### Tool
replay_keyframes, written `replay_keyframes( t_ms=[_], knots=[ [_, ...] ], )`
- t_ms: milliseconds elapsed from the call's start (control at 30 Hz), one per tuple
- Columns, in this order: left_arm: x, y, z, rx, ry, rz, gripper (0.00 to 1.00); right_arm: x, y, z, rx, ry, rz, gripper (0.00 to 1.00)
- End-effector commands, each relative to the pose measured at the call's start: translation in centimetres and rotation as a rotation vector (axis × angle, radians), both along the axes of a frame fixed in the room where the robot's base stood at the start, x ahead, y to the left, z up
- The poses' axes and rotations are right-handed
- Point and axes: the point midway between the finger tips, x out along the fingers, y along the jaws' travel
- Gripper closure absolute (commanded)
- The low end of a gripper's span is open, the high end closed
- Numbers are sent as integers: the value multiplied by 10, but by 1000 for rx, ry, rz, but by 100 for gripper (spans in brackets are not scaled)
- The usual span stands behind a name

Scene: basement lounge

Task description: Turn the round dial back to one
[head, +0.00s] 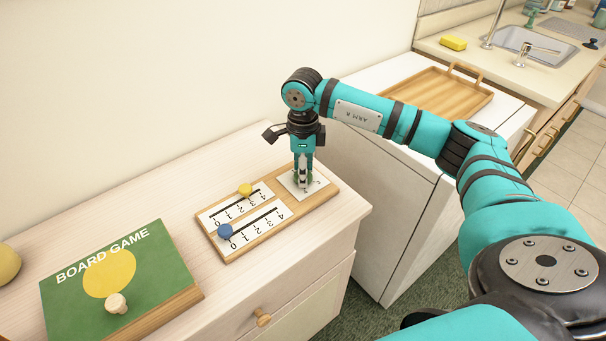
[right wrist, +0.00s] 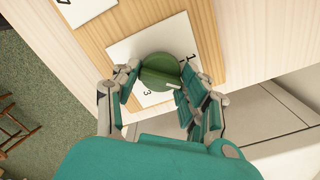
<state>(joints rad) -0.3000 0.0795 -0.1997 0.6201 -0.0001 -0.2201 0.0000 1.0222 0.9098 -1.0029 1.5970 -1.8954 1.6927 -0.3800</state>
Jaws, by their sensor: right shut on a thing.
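The round dial is a green knob on a white numbered card at one end of the wooden board (head: 320,200). In the right wrist view the dial (right wrist: 165,70) sits between the fingers, with a pale pointer mark toward the lower right. A "1" and a "3" show on the card (right wrist: 125,50). My right gripper (head: 302,183) points straight down over the dial and is shut on it; its fingers (right wrist: 158,82) touch it from both sides. In the head view the gripper mostly hides the dial. My left gripper is not in view.
The board also has two numbered slider tracks, with a yellow knob (head: 245,190) and a blue knob (head: 225,231). A green board game box (head: 150,260) lies to the left on the pale cabinet. A wooden tray (head: 430,95) rests on the white unit behind.

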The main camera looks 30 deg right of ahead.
Motion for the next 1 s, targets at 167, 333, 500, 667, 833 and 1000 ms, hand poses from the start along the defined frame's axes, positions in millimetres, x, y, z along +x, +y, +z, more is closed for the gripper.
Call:
replay_keyframes(
  t_ms=[167, 333, 500, 667, 833, 1000],
  knots=[
    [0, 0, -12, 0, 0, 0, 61, 2, -1, 0, -1, -9, 163, 89],
    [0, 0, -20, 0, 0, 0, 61, 2, -1, 0, -2, -8, 321, 89],
    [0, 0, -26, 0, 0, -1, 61, 2, -1, 1, -1, -9, 461, 89],
    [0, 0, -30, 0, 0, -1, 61, 2, 0, 2, 0, -10, 568, 89],
    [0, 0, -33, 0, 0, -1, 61, 2, 0, 2, -1, -9, 646, 89],
    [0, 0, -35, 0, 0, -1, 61, 2, -1, 2, -2, -9, 692, 89]
  ],
)
